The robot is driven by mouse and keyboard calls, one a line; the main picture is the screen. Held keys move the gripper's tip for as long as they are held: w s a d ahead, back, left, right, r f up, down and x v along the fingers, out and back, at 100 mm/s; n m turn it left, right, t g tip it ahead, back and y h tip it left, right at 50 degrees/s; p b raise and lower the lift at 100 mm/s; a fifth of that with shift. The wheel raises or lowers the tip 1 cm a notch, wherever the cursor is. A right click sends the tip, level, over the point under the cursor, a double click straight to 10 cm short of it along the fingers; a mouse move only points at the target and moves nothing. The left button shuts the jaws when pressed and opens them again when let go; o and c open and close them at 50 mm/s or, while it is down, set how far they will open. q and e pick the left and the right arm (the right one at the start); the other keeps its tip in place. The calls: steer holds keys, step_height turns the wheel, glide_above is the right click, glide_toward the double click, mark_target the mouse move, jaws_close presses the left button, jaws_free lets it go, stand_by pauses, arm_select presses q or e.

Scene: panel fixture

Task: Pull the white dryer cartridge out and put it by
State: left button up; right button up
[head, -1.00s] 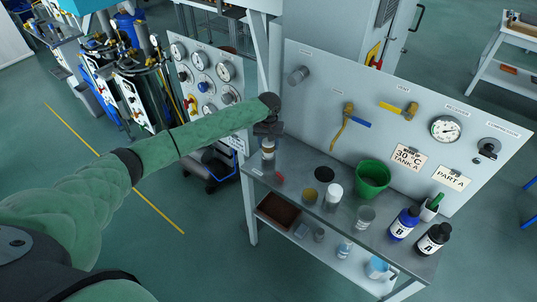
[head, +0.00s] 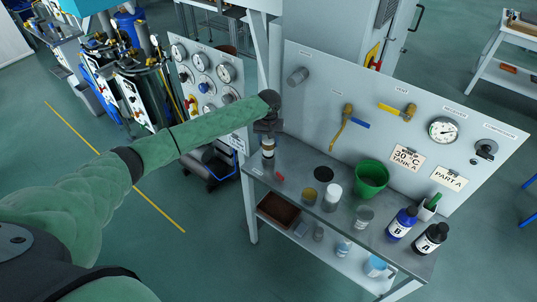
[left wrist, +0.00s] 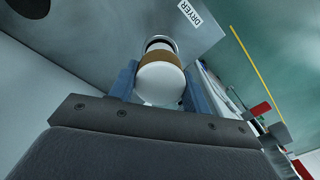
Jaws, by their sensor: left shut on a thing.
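The white dryer cartridge (head: 268,144) stands upright at the left end of the grey bench, below my left gripper (head: 268,132). In the left wrist view the white cartridge (left wrist: 160,82) is between the blue fingers of my left gripper (left wrist: 157,88), which is shut on it. A brown band goes around the cartridge, and a silver-rimmed round part (left wrist: 161,43) shows beyond it. I cannot tell whether the cartridge's lower end is still inside that part. A DRYER label (left wrist: 190,14) lies close by. My right gripper is not in view.
The bench (head: 298,182) holds a dark round disc or hole (head: 324,173), a white-topped jar (head: 333,192), a green bucket (head: 371,178) and bottles (head: 402,223). An upright panel (head: 318,110) with valves and a gauge (head: 444,130) stands behind.

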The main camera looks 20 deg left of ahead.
mark_target(268, 140)
arm_select(q)
steer(key=shift+r, duration=0.3)
steer(key=shift+r+p, duration=1.3)
steer(key=shift+r, duration=1.1)
steer(key=shift+f, duration=0.1)
